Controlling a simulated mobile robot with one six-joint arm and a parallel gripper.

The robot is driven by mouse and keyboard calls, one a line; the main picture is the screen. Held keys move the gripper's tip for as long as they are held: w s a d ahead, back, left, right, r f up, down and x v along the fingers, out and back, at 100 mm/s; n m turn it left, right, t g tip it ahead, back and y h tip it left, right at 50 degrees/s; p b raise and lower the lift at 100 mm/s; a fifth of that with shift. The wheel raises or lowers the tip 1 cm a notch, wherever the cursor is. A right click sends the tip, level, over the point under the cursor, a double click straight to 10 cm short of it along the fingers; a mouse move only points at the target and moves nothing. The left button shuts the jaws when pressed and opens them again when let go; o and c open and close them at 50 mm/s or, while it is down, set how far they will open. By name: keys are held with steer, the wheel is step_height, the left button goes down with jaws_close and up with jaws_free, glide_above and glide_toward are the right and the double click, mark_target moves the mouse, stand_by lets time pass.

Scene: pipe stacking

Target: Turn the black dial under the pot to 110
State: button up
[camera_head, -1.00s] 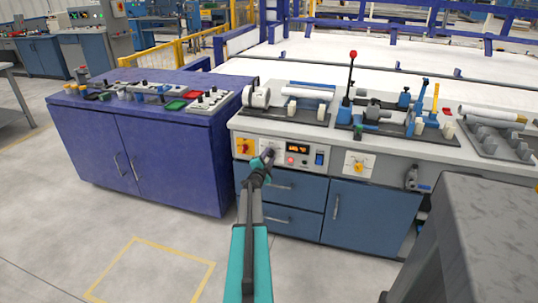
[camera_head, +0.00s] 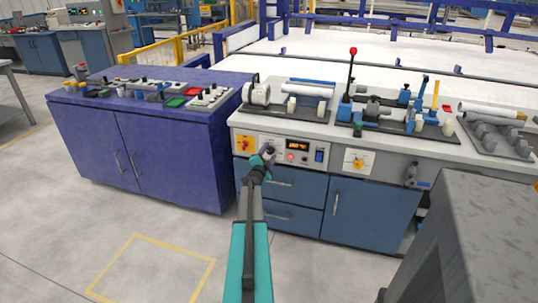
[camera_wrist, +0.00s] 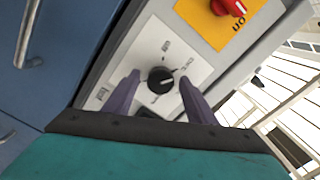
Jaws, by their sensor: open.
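The black dial (camera_wrist: 160,79) sits on a white plate (camera_wrist: 146,60) with printed marks around it, too small to read. In the wrist view the two purple-grey fingers of my gripper (camera_wrist: 155,92) are open, one on each side of the dial, with visible gaps between them and it. In the head view my gripper (camera_head: 268,152) is in front of the panel at the workbench's left end and hides the dial. The pot (camera_head: 259,94), a pale cylinder, stands on the bench top above that panel.
A red switch (camera_wrist: 231,5) on a yellow plate is beside the dial plate. A small display (camera_head: 297,146) with buttons is to its right in the head view. A blue cabinet (camera_head: 160,145) stands at left, with open floor in front.

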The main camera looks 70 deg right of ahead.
steer(key=shift+a, duration=0.2)
steer(key=a+b, duration=0.1)
steer(key=a, duration=1.2)
steer(key=shift+s+a, duration=0.25)
steer(key=shift+s, duration=0.15)
stand_by(0.5)
